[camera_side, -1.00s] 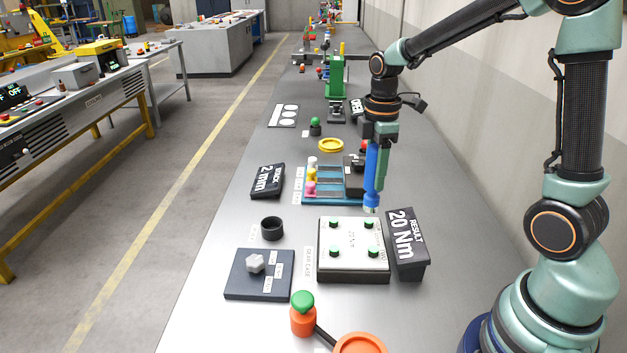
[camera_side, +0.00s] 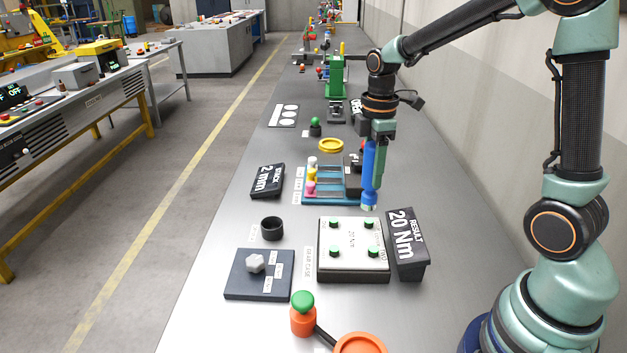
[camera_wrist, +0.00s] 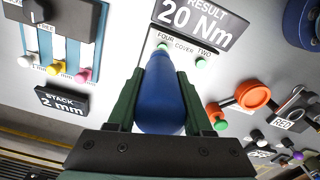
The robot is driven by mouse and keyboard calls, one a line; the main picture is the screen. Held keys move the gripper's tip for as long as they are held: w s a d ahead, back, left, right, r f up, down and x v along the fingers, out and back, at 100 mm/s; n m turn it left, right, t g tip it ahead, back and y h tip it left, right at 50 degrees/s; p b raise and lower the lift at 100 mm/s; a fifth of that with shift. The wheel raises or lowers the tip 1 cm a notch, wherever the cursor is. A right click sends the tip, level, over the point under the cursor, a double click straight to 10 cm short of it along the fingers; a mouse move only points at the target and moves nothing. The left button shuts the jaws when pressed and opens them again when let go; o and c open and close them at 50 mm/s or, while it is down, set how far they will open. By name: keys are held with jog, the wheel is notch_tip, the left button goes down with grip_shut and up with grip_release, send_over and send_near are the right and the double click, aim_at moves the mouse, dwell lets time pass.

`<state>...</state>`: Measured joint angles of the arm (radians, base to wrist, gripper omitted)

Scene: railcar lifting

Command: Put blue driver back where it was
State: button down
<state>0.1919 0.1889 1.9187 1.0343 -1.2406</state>
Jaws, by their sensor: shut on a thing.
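My gripper (camera_side: 378,140) is shut on the blue driver (camera_side: 369,180), which hangs upright with its pale lower end down. That end is over the strip between the blue slotted rack and the gear case; I cannot tell how far it is above the bench. In the wrist view the blue driver (camera_wrist: 160,98) lies between the dark green fingers (camera_wrist: 160,105), pointing toward the gear case cover. The black round holder (camera_side: 272,228) stands empty-looking on the bench, left of the gear case (camera_side: 353,262).
The gear case has several green-topped bolts. A "RESULT 20 Nm" sign (camera_side: 407,243) stands to its right. A dark plate (camera_side: 244,280) with a grey hex piece, an orange bottle (camera_side: 302,320) and the blue rack (camera_side: 325,200) are nearby. Bare bench lies around the holder.

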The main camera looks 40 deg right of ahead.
jog(key=w+a+r, duration=0.6)
jog(key=w+a, duration=0.1)
jog(key=w, duration=0.1)
jog(key=w+a+r, duration=0.5)
jog(key=w+a, duration=0.3)
notch_tip(320, 180, down, 20)
jog(key=shift+w+d, duration=0.15)
jog(key=shift+w, duration=0.05)
dwell(0.4)
jog(key=shift+f, duration=0.1)
jog(key=shift+c, duration=1.5)
grip_release()
